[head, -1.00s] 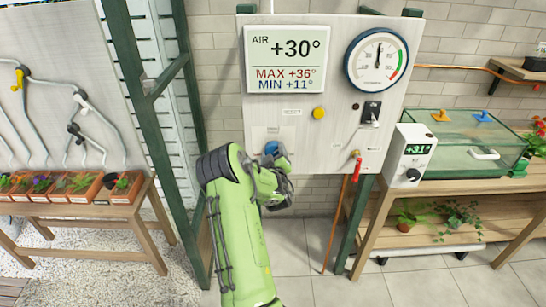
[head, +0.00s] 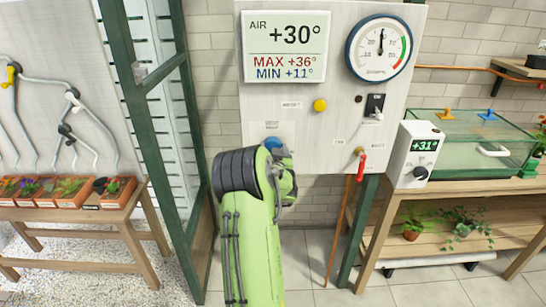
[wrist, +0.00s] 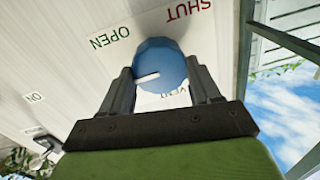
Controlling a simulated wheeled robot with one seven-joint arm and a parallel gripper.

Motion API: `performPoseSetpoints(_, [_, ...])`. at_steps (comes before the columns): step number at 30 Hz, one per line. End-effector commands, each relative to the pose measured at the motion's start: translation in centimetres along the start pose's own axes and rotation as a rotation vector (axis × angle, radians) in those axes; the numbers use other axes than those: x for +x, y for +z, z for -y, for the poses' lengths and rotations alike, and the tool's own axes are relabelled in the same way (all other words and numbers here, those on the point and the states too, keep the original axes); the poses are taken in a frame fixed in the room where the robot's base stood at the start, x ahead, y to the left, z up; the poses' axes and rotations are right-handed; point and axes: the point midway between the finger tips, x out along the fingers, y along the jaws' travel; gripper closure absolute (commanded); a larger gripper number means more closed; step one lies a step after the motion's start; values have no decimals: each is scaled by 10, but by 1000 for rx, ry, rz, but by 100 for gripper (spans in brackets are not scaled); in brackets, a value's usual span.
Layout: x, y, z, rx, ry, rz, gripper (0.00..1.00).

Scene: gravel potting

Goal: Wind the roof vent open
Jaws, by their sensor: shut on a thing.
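The blue vent knob (wrist: 163,62) sits on a white panel (head: 222,119) and has a white pointer mark. In the wrist view the mark points left and slightly down, below the green OPEN label (wrist: 110,38). The red SHUT label (wrist: 188,10) is above the knob, and the VENT label below is partly covered. My gripper (wrist: 161,70) is shut on the knob, one finger on each side. In the head view the knob (head: 273,143) shows just above my wrist, which hides most of the fingers. The roof vent itself cannot be made out.
The panel also carries an air display (head: 285,46), a dial gauge (head: 380,48), a yellow button (head: 320,105), a switch (head: 375,104) and a red-handled valve (head: 361,166). A green post (head: 165,140) stands left. A glass tank (head: 470,140) is on the right bench.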

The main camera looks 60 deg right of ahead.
Motion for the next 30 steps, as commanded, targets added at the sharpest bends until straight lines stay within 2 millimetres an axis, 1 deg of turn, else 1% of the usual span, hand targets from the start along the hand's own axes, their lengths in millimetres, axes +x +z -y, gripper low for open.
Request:
performPoseSetpoints(1, [-1, 5, -1, 13, 2, 10, 68])
performPoseSetpoints(17, [-1, 4, 0, 40, 1, 11, 68])
performPoseSetpoints(18, [-1, 4, 0, 40, 1, 11, 36])
performPoseSetpoints(22, [0, 3, 0, 38, 1, 8, 16])
performPoseSetpoints(23, [0, 3, 0, 38, 1, 7, 12])
performPoseSetpoints(30, [0, 2, 0, 36, 1, 4, 12])
